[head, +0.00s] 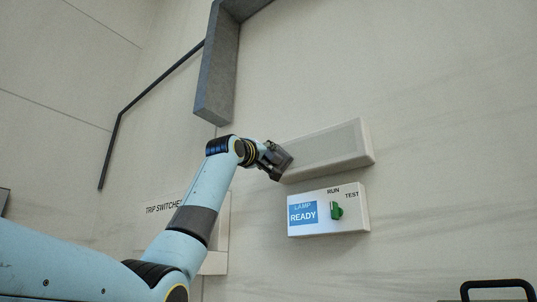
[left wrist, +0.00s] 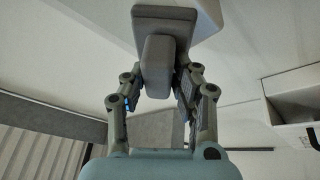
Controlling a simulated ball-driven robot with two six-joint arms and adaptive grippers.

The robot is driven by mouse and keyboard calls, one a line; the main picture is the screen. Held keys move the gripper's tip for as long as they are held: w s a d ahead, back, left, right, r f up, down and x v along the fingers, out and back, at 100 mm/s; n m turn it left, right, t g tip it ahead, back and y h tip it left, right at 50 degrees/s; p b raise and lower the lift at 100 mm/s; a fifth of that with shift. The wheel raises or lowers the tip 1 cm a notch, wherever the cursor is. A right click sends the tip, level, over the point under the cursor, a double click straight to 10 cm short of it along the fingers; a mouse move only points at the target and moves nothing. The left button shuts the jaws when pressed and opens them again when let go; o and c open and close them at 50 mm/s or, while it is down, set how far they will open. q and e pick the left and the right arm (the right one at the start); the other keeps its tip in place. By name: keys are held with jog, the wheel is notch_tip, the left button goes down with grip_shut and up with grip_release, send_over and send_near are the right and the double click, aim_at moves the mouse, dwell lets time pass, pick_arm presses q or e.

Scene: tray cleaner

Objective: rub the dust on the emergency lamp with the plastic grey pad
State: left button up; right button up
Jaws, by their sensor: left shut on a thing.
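The emergency lamp (head: 325,149) is a long pale box on the wall with a greyish front panel. My left gripper (head: 272,160) is at the lamp's left end. In the left wrist view, my left gripper (left wrist: 157,95) is shut on the grey pad (left wrist: 165,22), holding it by its block-shaped grip (left wrist: 157,65). The pad's flat plate is against or very near the pale lamp housing (left wrist: 208,14); I cannot tell if it touches. Dust on the lamp is not clearly visible. My right gripper is not in view.
Below the lamp is a white box (head: 352,222) with a "LAMP READY" display (head: 303,212) and a green knob (head: 336,211). A panel marked "TRIP SWITCHES" (head: 217,262) is partly behind my arm. A grey duct (head: 216,75) hangs above.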

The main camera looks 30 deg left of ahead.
pick_arm(q)
jog(key=s+b, duration=0.2)
jog(key=s, duration=0.1)
jog(key=s+b, duration=0.1)
jog(key=s, duration=0.1)
jog(key=shift+s+a+b, duration=0.2)
jog(key=shift+s+b, duration=0.15)
jog(key=shift+s, duration=0.05)
jog(key=shift+s, duration=0.1)
jog(key=s+b, duration=0.1)
jog(key=s, duration=0.1)
jog(key=shift+s+a+b, duration=0.15)
jog(key=shift+s+b, duration=0.2)
jog(key=shift+s, duration=0.05)
dwell(0.4)
